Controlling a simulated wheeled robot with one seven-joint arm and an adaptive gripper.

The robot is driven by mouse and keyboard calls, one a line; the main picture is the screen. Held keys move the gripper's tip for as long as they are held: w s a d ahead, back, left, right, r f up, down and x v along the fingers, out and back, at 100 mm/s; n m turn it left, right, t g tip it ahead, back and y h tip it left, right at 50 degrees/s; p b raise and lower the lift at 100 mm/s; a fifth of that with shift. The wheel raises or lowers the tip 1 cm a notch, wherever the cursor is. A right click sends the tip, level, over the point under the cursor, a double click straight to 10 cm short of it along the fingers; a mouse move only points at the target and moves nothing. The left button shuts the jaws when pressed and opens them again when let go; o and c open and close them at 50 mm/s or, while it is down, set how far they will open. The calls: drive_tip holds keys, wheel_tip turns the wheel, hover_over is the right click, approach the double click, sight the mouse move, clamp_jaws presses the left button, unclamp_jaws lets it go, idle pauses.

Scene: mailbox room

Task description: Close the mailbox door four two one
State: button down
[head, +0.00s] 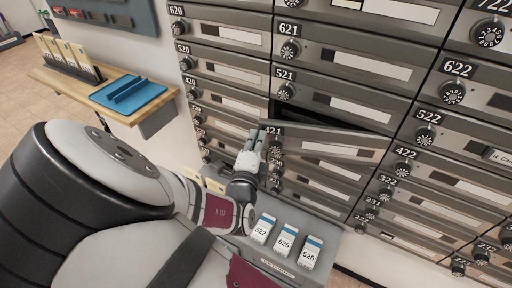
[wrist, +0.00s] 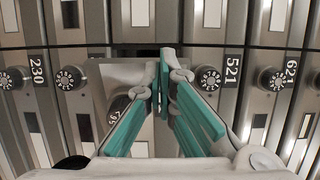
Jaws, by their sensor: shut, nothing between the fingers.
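The mailbox door 421 (head: 345,152) stands ajar in the head view, tilted out of line with its neighbours. A dark opening (head: 335,116) shows above its upper edge, below door 521. My gripper (head: 257,136) is at the door's left end, near the 421 label, and covers part of that end. In the wrist view my gripper (wrist: 164,58) has its teal-padded fingers together, with nothing between them. A grey door panel (wrist: 88,80) with a knob lies behind the fingers there, partly hidden. I cannot tell whether the fingertips touch the door.
Neighbouring doors 521 (head: 345,84) and 422 (head: 450,172) look flush. Below my gripper, a grey ledge holds boxes labelled 522 (head: 262,229), 625 (head: 285,243) and 526 (head: 310,253). A wooden shelf (head: 115,112) with a blue tray (head: 128,94) is at the left.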

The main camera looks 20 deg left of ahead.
sight(262, 120)
drive_tip(key=shift+w, duration=0.2)
drive_tip(key=w+b, duration=0.1)
drive_tip(key=w, duration=0.1)
drive_tip(key=w+a+m+h, duration=0.1)
drive_tip(key=w, duration=0.1)
drive_tip(key=w+h+b, duration=0.1)
drive_tip(key=w, duration=0.2)
drive_tip(key=shift+a+f+b, duration=0.15)
drive_tip(key=shift+a+b, duration=0.15)
drive_tip(key=shift+w+a, duration=0.15)
drive_tip(key=shift+w, duration=0.2)
drive_tip(key=shift+s, duration=0.1)
